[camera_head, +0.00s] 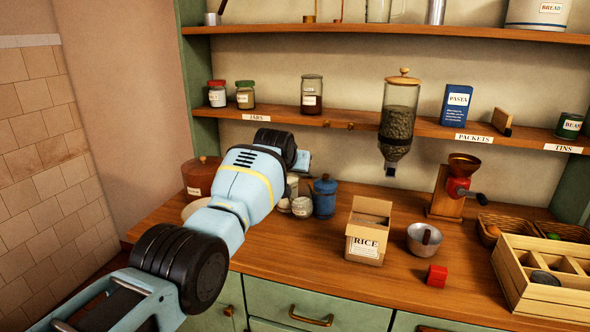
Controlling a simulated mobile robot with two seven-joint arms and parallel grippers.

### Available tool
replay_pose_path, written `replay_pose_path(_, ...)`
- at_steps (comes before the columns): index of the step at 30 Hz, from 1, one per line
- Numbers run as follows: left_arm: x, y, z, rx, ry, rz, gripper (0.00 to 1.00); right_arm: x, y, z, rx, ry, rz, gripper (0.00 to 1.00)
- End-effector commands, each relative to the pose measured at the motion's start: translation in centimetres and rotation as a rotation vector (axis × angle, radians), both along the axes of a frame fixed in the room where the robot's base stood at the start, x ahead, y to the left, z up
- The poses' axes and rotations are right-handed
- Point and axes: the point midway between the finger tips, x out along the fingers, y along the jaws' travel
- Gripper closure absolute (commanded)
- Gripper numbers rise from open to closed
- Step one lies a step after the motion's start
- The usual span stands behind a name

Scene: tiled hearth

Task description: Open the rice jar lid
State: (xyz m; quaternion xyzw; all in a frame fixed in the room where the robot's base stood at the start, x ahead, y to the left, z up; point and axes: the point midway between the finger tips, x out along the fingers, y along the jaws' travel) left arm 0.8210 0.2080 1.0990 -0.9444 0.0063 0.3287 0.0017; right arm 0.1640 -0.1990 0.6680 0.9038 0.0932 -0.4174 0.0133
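My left arm reaches in from the left, and its gripper (302,160) is at the back of the counter, above small pale jars. Its wrist hides most of the fingers, so their opening cannot be told. A brown lidded crock (202,172) with a partly hidden label stands left of the wrist. A small pale jar (302,207) and a blue lidded canister (325,196) stand just below and right of the gripper. An open cardboard box labelled RICE (367,235) stands on the counter. I cannot tell which jar is the rice jar. My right gripper is out of view.
A metal cup (424,240) and a red block (437,276) sit right of the box. A grinder (455,188), baskets and a wooden divided crate (510,262) fill the right. A shelf (350,126) with jars and a hanging bean dispenser (397,120) overhangs the back.

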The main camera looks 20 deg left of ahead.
Motion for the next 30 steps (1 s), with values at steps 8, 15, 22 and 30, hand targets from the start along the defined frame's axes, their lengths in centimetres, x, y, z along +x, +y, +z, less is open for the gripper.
replay_pose_path(8,0.07,-0.03,0.46,0.000,-0.009,0.000,1.00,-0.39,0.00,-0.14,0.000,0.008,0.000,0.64)
replay_pose_path(15,0.07,-0.04,0.47,0.000,-0.009,0.000,1.00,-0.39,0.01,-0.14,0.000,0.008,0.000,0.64)
replay_pose_path(22,0.07,-0.05,0.47,0.000,-0.009,0.000,1.00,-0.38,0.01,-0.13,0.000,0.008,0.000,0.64)
replay_pose_path(30,0.07,-0.05,0.48,0.000,-0.009,0.000,0.78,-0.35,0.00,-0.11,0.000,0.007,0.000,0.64)
